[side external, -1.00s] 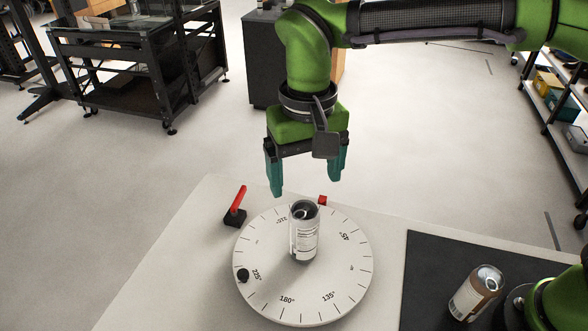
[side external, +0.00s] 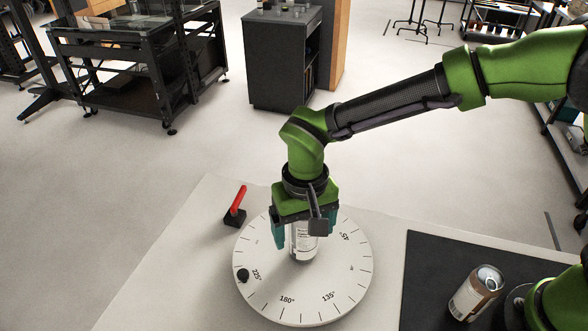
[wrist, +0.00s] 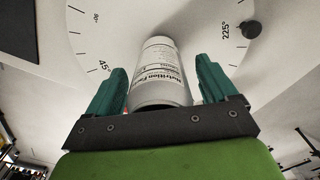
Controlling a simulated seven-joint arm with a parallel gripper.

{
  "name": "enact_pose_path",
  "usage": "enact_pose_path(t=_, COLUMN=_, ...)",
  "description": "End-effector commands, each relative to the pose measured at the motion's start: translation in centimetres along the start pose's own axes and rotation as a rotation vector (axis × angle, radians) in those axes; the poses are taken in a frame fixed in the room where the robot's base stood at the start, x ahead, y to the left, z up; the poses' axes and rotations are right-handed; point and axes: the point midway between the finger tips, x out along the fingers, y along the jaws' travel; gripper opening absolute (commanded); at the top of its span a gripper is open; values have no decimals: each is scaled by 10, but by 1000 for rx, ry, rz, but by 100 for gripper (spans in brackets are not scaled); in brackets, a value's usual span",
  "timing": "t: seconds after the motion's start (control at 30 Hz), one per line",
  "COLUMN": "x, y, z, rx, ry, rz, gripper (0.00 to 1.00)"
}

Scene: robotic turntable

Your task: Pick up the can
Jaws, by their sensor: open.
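A white can (side external: 303,243) with a printed label stands upright near the middle of the round white turntable (side external: 262,290). My gripper (side external: 304,240) is lowered over it from above, with its teal fingers on either side of the can. In the wrist view the can (wrist: 158,75) stands between the two open fingers of my gripper (wrist: 160,85), with a gap visible on each side. The can's top is hidden by my gripper in the side view. A second can (side external: 476,293), brown and white, stands on the dark mat at the right.
A red lever on a black base (side external: 236,208) stands left of the turntable. A black knob (side external: 242,275) sits on the turntable's left edge. The dark mat (side external: 425,270) lies to the right. The table's front left area is clear.

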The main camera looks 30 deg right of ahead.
Motion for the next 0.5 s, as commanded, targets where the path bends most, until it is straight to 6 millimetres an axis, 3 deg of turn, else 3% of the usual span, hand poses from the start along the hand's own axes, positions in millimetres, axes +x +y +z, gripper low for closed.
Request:
enact_pose_path(t=0.2, x=0, y=0, z=0, rx=0, ry=0, rz=0, gripper=82)
enact_pose_path(t=0.5, x=0, y=0, z=0, rx=0, ry=0, rz=-1, gripper=36)
